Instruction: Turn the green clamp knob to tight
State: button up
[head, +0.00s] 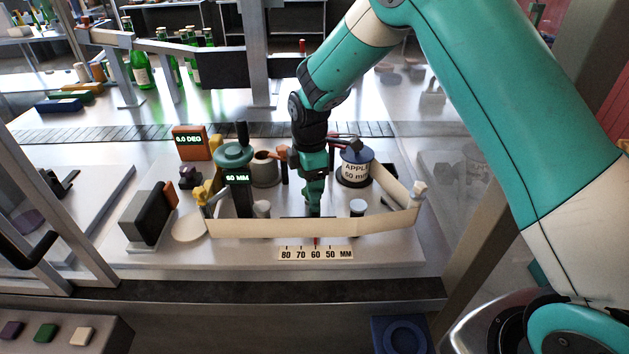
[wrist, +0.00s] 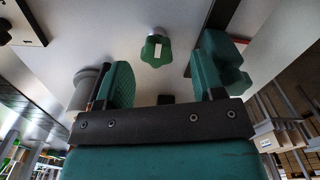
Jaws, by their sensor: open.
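The green clamp knob (wrist: 157,50) is a lobed knob with a white bar across its face. It shows in the wrist view beyond and between my fingertips, with a gap on each side. My gripper (wrist: 168,57) is open, and nothing is held in it. In the head view my gripper (head: 314,205) points down behind the cream band, above the scale plate (head: 316,253) marked 80 to 50 MM. I cannot make out the knob in the head view, where my gripper may hide it.
A teal-topped post with a "60 MM" display (head: 236,178) stands left of my gripper. A labelled pot (head: 356,169) stands to its right. The cream band (head: 330,224) runs along the front. An orange "0.0 DEG" display (head: 190,142) and a dark block (head: 148,212) are further left.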

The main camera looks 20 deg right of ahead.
jog(key=shift+f, duration=1.3)
